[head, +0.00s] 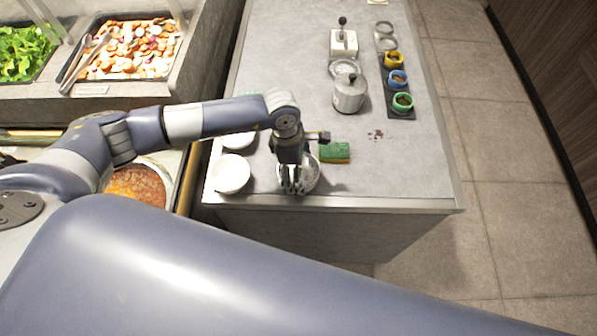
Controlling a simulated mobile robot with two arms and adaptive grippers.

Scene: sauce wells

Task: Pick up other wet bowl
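A bowl (313,176) with a whitish, mottled inside sits near the front edge of the grey counter. My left gripper (295,188) points down over this bowl and covers much of it. Its fingertips are at or in front of the bowl's left part; I cannot tell whether they touch it or are closed on its rim. A clean-looking white bowl (232,174) stands to the left, with another white dish (238,138) behind it. Which bowls are wet does not show clearly. My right gripper is not in view.
A green and yellow sponge (335,153) lies just right of the bowl. A lidded metal pot (350,94), a white dispenser (344,42) and a dark rack (400,103) with coloured-rim cups stand farther back. Brown crumbs (376,134) lie on the counter. The counter's front right is clear.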

